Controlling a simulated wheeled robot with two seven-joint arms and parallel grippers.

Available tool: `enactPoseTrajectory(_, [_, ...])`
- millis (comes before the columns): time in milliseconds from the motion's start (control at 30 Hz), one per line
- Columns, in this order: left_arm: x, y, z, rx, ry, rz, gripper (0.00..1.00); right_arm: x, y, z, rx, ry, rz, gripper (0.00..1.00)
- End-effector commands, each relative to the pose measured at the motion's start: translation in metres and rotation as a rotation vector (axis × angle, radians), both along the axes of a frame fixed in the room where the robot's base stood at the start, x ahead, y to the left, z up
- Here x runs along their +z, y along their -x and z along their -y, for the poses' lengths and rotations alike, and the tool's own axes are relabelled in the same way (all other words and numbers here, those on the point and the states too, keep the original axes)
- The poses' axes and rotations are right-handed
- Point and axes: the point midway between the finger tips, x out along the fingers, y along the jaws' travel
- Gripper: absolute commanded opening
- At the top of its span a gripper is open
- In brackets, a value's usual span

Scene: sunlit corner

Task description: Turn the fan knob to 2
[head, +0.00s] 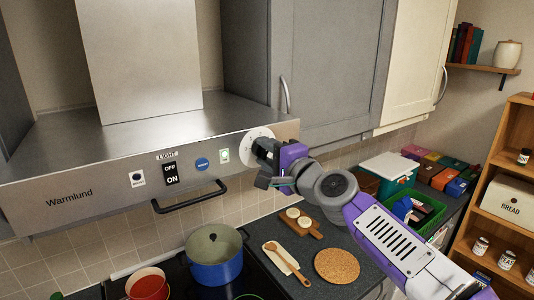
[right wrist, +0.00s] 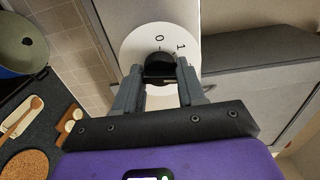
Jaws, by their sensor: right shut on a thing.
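The range hood (head: 110,165) has a white round dial (head: 254,133) at the right end of its front panel. In the right wrist view the dial (right wrist: 135,45) shows the marks 0 and 1 near its upper part; any other marks are hidden or out of sight. The black fan knob (right wrist: 159,66) is at its middle. My right gripper (right wrist: 158,84) is shut on the knob, one finger on each side. In the head view this gripper (head: 266,160) covers most of the dial. Which mark the knob points to I cannot tell. My left gripper is not in view.
A bar handle (head: 190,198), an OFF/ON light switch (head: 171,173) and small buttons lie left of the dial. Below are a blue pot (head: 215,270), a red pot (head: 148,285), and a cork mat (head: 337,266).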

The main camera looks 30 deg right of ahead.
Motion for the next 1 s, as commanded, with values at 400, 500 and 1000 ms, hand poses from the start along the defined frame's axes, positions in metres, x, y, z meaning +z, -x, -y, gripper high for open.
enactPoseTrajectory(400, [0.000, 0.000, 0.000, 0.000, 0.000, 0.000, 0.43, 0.000, 0.000, 0.000, 0.000, 0.001, 0.000, 0.64])
enactPoseTrajectory(500, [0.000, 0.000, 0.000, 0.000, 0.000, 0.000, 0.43, 0.000, 0.001, 0.000, -0.001, 0.001, 0.000, 0.64])
enactPoseTrajectory(1000, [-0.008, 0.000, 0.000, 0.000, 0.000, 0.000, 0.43, 0.000, 0.067, 0.006, -0.002, 0.002, 0.002, 0.64])
